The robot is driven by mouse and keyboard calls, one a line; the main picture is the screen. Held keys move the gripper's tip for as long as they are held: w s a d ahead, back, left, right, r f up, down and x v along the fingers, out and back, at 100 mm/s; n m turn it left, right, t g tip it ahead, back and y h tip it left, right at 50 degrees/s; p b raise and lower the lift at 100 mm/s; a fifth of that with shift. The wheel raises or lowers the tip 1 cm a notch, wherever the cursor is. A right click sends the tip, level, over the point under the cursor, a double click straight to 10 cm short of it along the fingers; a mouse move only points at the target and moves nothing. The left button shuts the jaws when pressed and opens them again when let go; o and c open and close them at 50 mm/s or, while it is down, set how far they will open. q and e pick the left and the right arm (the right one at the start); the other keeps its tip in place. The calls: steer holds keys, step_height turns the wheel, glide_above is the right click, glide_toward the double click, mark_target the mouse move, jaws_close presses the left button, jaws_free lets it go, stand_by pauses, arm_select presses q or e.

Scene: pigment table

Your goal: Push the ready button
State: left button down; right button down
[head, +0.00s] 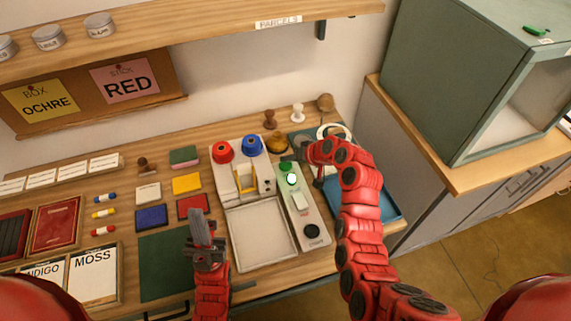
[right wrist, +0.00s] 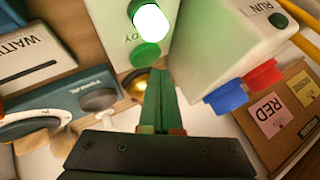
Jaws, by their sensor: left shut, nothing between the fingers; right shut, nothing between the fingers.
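The green ready button (head: 285,167) is at the far end of a pale green panel (head: 313,214), beside a lit white lamp (head: 291,179). In the right wrist view the button (right wrist: 145,55) sits below the glowing lamp (right wrist: 150,20), with lettering ending in "DY" between them. My right gripper (head: 304,150) is shut and empty close to the button's end of the panel. Its fingertips (right wrist: 158,75) appear just below the button in the wrist view; contact cannot be told. My left gripper (head: 201,218) is shut and empty over the table front, left of the grey tray.
A white unit with a red knob (head: 223,151) and a blue knob (head: 251,146) stands left of the panel. A grey tray (head: 236,262) lies in front of it. A brass dome (head: 277,143) and stamps stand behind. A blue tray (head: 386,207) is at right.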

mark_target(288, 167)
stand_by(0.6)
steer(key=shift+f+b, duration=0.45)
steer(key=shift+b, duration=0.05)
steer(key=shift+f+b, duration=0.4)
stand_by(0.4)
steer(key=shift+r, duration=0.85)
step_height(288, 167, up, 6)
steer(key=p, duration=0.2)
steer(key=shift+p, duration=0.4)
